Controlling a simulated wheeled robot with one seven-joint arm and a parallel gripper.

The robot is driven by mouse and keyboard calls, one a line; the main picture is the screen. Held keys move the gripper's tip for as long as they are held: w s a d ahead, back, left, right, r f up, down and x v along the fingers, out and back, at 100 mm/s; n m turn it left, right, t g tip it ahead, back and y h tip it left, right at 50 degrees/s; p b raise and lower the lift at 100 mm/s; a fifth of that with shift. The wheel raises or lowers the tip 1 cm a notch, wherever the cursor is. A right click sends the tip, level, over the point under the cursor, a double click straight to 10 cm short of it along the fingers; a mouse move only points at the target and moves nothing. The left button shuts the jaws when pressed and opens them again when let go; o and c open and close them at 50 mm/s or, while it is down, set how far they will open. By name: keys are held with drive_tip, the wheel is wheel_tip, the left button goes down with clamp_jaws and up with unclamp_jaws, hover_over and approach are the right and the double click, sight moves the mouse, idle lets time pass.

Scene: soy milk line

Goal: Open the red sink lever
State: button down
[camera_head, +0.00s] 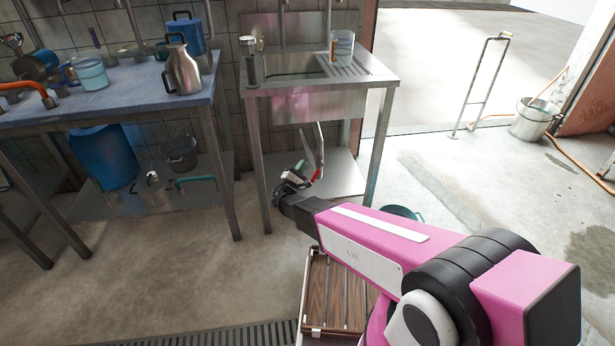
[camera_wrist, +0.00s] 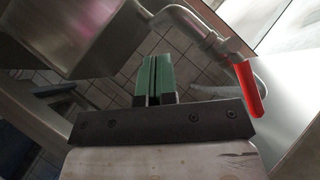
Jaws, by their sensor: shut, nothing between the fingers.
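The red sink lever (camera_wrist: 249,90) hangs down from a metal pipe (camera_wrist: 187,17) under the sink, right of my gripper in the wrist view. In the head view the red lever (camera_head: 316,175) shows small beside my gripper, below the basin. My gripper (camera_wrist: 154,62) has green fingers pressed together with nothing between them. The fingers point up toward the pipe and look apart from the lever. In the head view my gripper (camera_head: 299,168) is below the steel sink (camera_head: 305,105), partly hidden by its own body.
The sink's front left leg (camera_head: 257,165) stands close to the left of my gripper. A lower shelf (camera_head: 342,178) lies behind it. A blue-topped table (camera_head: 120,97) with jugs is at left. A wooden slatted crate (camera_head: 335,290) sits below my arm. Floor at right is mostly clear.

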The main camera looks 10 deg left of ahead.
sight(317, 173)
drive_tip(key=s+a+f+m+g+y, duration=0.1)
drive_tip(key=s+a+f+m+g, duration=0.25)
drive_tip(key=a+m+g, duration=0.6)
drive_tip(key=w+d+f+m, duration=0.4)
drive_tip(key=w+d+f, duration=0.2)
drive_tip(key=d, duration=0.5)
drive_tip(key=shift+w+d+g, duration=0.3)
drive_tip(key=shift+w+g, duration=0.05)
drive_tip(key=shift+w, duration=0.7)
drive_tip(key=shift+m, duration=0.25)
